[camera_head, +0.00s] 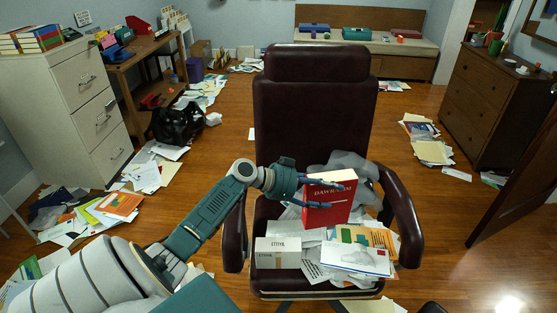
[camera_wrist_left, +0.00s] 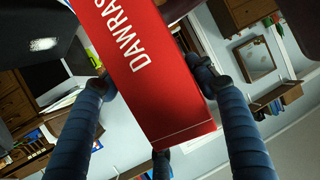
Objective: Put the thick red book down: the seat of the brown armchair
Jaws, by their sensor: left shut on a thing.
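The thick red book (camera_head: 332,203) is upright in my left gripper (camera_head: 328,192), over the seat of the brown armchair (camera_head: 318,105). In the left wrist view the book (camera_wrist_left: 150,70) stands between the blue fingers of the gripper (camera_wrist_left: 152,85), which is shut on it. The seat is largely covered by papers, envelopes (camera_head: 357,258) and a small white box (camera_head: 278,252). I cannot tell whether the book's lower edge touches the papers. My right gripper is not in view.
The armchair's armrests (camera_head: 402,218) flank the seat. Grey crumpled material (camera_head: 352,163) lies behind the book. A white drawer cabinet (camera_head: 75,110) stands at left and a brown dresser (camera_head: 500,105) at right. Papers (camera_head: 433,150) litter the floor, with bare wood between.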

